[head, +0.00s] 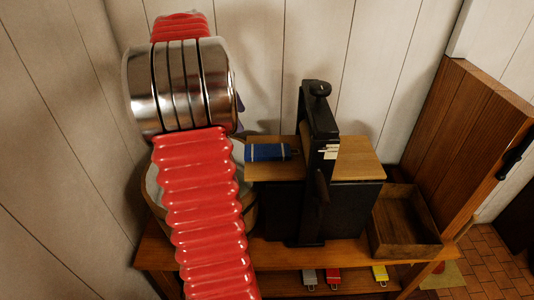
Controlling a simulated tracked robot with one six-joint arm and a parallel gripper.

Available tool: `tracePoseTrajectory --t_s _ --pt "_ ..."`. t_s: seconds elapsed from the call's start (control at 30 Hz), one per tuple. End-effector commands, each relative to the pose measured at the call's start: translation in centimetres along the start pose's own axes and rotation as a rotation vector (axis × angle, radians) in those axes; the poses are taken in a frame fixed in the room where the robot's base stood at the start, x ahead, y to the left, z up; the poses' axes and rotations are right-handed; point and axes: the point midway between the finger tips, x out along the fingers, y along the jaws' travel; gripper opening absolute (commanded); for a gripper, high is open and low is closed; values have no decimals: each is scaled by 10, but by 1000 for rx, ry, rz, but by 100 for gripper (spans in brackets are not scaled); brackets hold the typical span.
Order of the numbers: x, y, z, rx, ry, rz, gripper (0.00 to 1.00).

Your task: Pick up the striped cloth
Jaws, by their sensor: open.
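I cannot make out a striped cloth in the head view. My gripper is not in view; my red ribbed arm with its metal joint fills the left side and hides what lies behind it. A small dark purple edge (240,126) shows beside the metal joint, too little of it to tell what it is. A round wooden vessel (151,190) stands behind my arm on the wooden bench (155,255), mostly hidden, so I cannot see what it holds.
A black press-like device (313,200) stands mid-bench. A blue item with a metal loop (266,152) lies on a board beside it. An open wooden tray (405,249) sits at right, seemingly empty. Grey, red and yellow items (380,273) lie on the lower shelf. Plank walls close the back and left.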

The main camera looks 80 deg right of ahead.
Motion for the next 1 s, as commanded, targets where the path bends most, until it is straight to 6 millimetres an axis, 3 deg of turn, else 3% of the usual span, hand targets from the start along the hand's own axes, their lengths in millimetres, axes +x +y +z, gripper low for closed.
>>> tracePoseTrajectory --t_s 0.27,0.8,1.0 --pt "4 0 0 -3 0 -1 73" --pt "78 0 0 -3 0 0 73" --pt "86 0 0 -3 -1 -2 73"
